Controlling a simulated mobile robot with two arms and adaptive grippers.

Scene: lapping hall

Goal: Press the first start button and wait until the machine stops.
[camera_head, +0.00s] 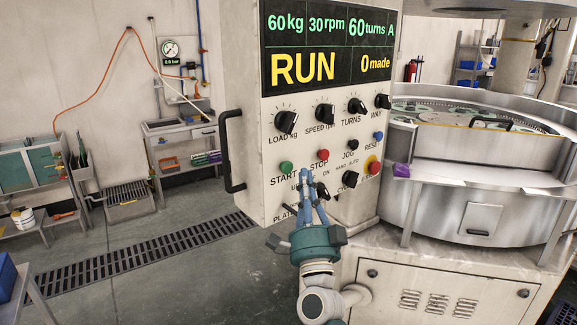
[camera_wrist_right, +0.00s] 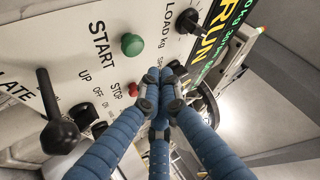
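The machine's control panel (camera_head: 250,120) fills the middle of the head view. Its display (camera_head: 330,50) reads RUN, 60 kg, 30 rpm, 60 turns A and 0 made. The green START button (camera_head: 286,168) is on the panel's lower left and also shows in the right wrist view (camera_wrist_right: 131,44). The red STOP button (camera_head: 323,154) is up and right of it. My right gripper (camera_head: 306,174) is shut and empty, its fingertips in front of the panel between the two buttons. In the wrist view its fingertips (camera_wrist_right: 168,80) meet, apart from the green button. My left gripper is out of view.
Black knobs (camera_head: 286,121) and a red emergency-type button (camera_head: 373,166) are close by on the panel. A black handle (camera_head: 229,150) sticks out at its left edge. The round lapping table (camera_head: 470,130) is at the right. The floor at left is open, crossed by a drain grate (camera_head: 140,262).

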